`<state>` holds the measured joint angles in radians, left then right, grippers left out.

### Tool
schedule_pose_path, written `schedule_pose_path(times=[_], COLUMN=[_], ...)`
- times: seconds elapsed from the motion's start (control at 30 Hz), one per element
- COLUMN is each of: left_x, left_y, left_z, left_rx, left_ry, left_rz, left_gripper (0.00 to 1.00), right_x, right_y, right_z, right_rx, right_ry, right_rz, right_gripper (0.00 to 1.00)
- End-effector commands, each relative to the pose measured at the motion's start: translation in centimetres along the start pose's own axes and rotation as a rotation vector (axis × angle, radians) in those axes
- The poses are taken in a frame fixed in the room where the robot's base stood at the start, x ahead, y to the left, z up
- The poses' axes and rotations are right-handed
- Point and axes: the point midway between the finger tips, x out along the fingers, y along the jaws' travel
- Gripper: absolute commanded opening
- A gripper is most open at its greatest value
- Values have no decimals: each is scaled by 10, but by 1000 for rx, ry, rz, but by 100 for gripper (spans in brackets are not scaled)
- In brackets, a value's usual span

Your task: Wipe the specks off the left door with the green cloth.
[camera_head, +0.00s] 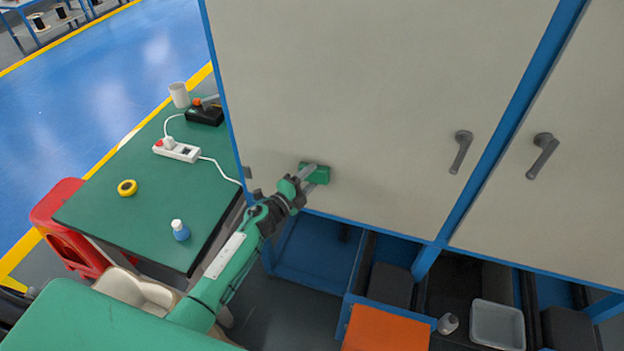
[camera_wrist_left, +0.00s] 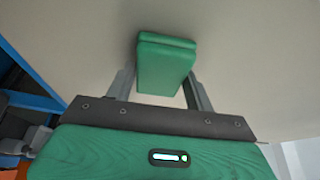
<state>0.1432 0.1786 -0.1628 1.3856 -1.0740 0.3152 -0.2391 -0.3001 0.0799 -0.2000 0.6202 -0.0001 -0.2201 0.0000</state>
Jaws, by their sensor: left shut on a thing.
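The left door (camera_head: 350,85) is a large beige cabinet door with a grey handle (camera_head: 461,151) near its lower right. My left gripper (camera_head: 312,175) is shut on the green cloth (camera_head: 321,174), a folded block, near the door's lower left part. In the left wrist view the cloth (camera_wrist_left: 166,66) sits between the two fingers, with its far end at or very close to the door surface (camera_wrist_left: 245,60); I cannot tell if it touches. No specks can be made out on the door in either view. My right gripper is not in view.
Below the doors are shelves with a grey bin (camera_head: 497,324) and an orange panel (camera_head: 386,330).

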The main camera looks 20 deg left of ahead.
Motion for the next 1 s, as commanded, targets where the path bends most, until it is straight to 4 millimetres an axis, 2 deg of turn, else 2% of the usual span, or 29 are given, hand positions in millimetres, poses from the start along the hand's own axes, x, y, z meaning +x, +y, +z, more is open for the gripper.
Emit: schedule_pose_path(times=[0.17,0.7,1.0], left_x=[-5,-52,-56], left_y=[0,0,0], left_z=[-2,-22,-23], left_rx=[0,-1,0], left_ry=[1,1,1], left_rz=[1,0,0], left_gripper=[36,36,36], right_x=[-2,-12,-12], right_y=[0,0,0], right_z=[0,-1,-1], right_rx=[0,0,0], right_ry=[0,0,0], right_rz=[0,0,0], right_gripper=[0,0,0])
